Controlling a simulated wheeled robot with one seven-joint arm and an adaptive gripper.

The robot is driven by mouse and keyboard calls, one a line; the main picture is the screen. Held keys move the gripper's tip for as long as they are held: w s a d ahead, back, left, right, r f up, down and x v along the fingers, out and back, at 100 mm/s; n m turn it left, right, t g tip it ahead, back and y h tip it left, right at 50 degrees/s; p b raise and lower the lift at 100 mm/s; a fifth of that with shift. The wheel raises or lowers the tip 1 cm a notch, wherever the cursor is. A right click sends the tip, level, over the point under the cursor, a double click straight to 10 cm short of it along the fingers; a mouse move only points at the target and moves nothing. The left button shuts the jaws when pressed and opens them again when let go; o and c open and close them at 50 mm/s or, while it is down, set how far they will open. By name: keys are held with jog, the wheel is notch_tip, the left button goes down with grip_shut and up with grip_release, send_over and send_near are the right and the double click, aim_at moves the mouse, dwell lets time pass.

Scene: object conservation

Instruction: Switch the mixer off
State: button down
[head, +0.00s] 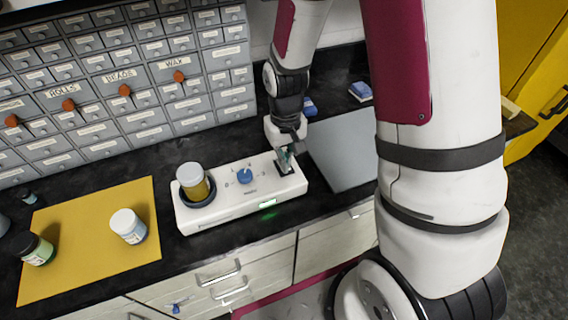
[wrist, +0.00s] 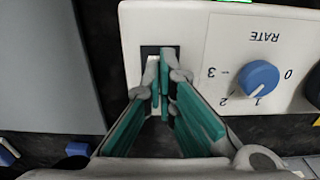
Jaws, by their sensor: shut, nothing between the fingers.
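The mixer (head: 225,208) is a long white box on the dark bench. A jar with amber contents (head: 193,182) sits in its round holder at the left end. A blue RATE knob (head: 244,176) is in the middle, and it also shows in the wrist view (wrist: 258,78). A green light (head: 267,203) glows on the front edge. The switch (wrist: 150,51), in a dark recess at the right end, is mostly hidden behind my fingers. My gripper (head: 286,158) is shut and empty, with its green-padded fingertips (wrist: 162,80) at the switch. I cannot tell whether they touch it.
A yellow mat (head: 85,245) at left carries a white-lidded jar (head: 128,226) and a dark-lidded jar (head: 36,249). A grey plate (head: 345,150) lies right of the mixer. Blue blocks (head: 309,106) lie behind. Labelled drawers (head: 130,105) line the back.

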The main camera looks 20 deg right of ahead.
jog(key=shift+f, duration=0.2)
jog(key=shift+r+p, duration=1.6)
jog(key=shift+r, duration=1.9)
jog(key=shift+r, duration=0.15)
notch_tip(320, 180, up, 9)
jog(key=t, duration=0.1)
send_over(288, 175)
jog(key=s+r+t, duration=0.4)
jog(key=s+r, duration=1.1)
jog(key=s, duration=0.1)
jog(key=shift+r+t+b, duration=0.3)
jog(key=shift+r+b, duration=0.1)
jog(key=shift+b, duration=0.05)
